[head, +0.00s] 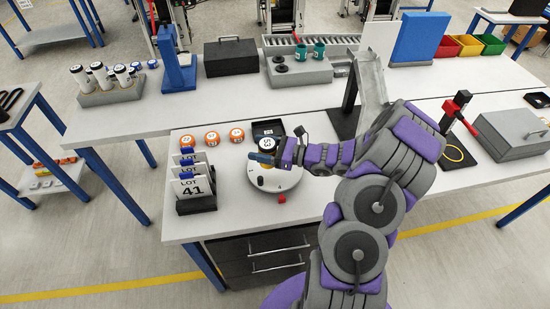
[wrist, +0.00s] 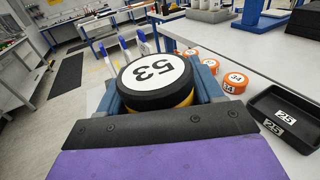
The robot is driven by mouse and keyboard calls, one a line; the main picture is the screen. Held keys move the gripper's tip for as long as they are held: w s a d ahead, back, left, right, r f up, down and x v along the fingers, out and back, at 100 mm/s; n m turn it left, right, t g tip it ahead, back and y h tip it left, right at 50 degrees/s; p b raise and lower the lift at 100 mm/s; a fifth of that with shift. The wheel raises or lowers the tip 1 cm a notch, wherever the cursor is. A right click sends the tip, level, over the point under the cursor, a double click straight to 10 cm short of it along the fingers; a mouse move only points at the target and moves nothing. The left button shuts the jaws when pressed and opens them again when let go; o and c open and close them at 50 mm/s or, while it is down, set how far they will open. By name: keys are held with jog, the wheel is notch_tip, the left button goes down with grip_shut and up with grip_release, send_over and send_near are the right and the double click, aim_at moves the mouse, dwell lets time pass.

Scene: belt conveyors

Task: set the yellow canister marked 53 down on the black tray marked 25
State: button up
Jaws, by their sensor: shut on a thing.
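My gripper (head: 266,157) is shut on the yellow canister marked 53 (head: 265,144), which has a black lid with a white number label. In the wrist view the canister (wrist: 155,75) sits upright between the fingers, its label upside down. In the head view it is over or beside a round white turntable (head: 276,180); I cannot tell whether it touches it. The black tray marked 25 (head: 268,129) lies just behind the canister on the table. In the wrist view the tray (wrist: 287,112) is empty, at the right, apart from the canister.
A black rack with LOT 41 cards (head: 196,203) stands at the left. A grey block with teal cups (head: 299,70) is behind.

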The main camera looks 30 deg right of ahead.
jog(key=s+d+f+m+t+h+p, duration=0.1)
jog(key=s+d+f+t+p, duration=0.1)
jog(key=s+d, duration=0.8)
jog(key=shift+s+f+m+h, duration=0.4)
jog(key=shift+s, duration=0.25)
jog(key=shift+a, duration=0.1)
jog(key=w+a, duration=0.1)
jog(key=w, duration=0.4)
jog(key=w+a+f+b, duration=0.1)
jog(key=w, duration=0.4)
jog(key=w+a, duration=0.2)
jog(key=w, duration=0.3)
jog(key=shift+w+f, duration=0.15)
jog(key=shift+f, duration=0.15)
notch_tip(320, 180, down, 2)
jog(key=shift+w+f+b, duration=0.15)
jog(key=shift+b, duration=0.25)
jog(key=shift+f, duration=0.35)
